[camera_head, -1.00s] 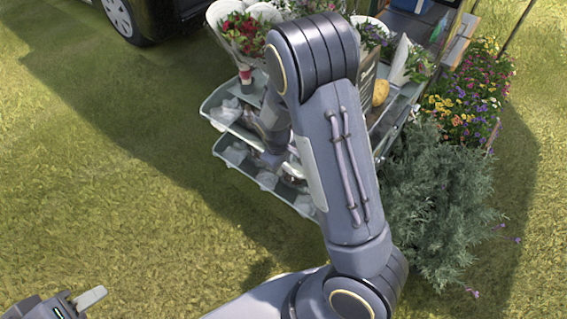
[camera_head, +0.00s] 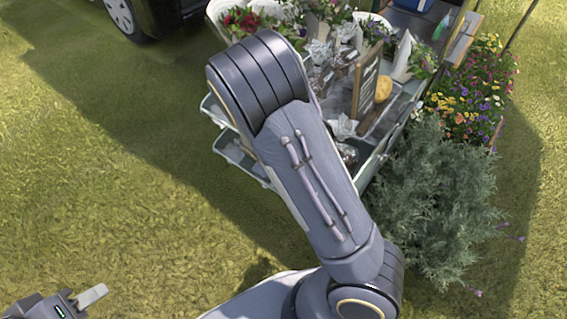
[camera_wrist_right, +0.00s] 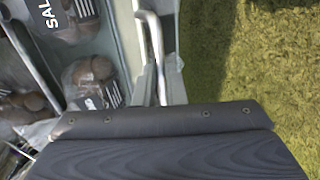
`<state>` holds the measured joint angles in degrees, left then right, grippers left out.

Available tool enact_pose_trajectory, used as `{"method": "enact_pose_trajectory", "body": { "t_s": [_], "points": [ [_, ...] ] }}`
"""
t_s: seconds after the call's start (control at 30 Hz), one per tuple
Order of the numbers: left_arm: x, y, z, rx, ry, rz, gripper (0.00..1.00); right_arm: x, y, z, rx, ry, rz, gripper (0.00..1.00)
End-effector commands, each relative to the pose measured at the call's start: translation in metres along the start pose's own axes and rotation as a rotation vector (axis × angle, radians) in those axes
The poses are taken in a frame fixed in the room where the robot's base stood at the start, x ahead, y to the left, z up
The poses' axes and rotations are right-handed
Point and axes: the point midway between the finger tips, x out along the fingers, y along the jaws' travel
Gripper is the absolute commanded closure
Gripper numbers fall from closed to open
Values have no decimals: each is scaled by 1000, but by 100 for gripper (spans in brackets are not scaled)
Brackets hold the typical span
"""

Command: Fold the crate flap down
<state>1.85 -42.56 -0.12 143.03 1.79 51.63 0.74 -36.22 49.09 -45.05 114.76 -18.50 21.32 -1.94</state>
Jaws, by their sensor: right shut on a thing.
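A dark grey wood-grained panel (camera_wrist_right: 170,155) with a bolted edge strip fills the bottom of the right wrist view, close to the camera. It looks like the crate flap. My right gripper's fingers are not clearly seen behind it, and the rest of the crate is hidden. In the head view my right arm covers its own gripper and the front of the flower cart (camera_head: 372,160). My left gripper (camera_head: 80,305) is at the bottom left corner over the grass. One pale finger stands apart with nothing against it, so it looks open and empty.
Wrapped produce (camera_wrist_right: 85,75) lies in the cart beside a pale metal rail (camera_wrist_right: 153,45). A grey-green bush (camera_head: 435,200) and bright flowers (camera_head: 470,95) stand right of the cart. A vehicle wheel (camera_head: 122,14) is at the top left. The left grass is free.

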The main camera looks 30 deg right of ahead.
Motion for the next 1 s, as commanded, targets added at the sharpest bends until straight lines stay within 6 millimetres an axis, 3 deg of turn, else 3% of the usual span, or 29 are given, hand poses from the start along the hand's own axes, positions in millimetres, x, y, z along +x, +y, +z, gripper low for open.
{"method": "enact_pose_trajectory", "body": {
  "t_s": [0.13,0.53,0.8,1.0],
  "points": [
    [15,-7,8,0,0,0,64,17,-25,1,-16,-4,132,100],
    [41,-19,21,0,0,0,64,59,-71,1,-4,-3,112,100],
    [36,-16,18,0,0,0,64,53,-67,1,-1,-1,111,68],
    [36,-16,18,0,0,0,64,53,-66,0,0,-1,112,68]
  ]
}}
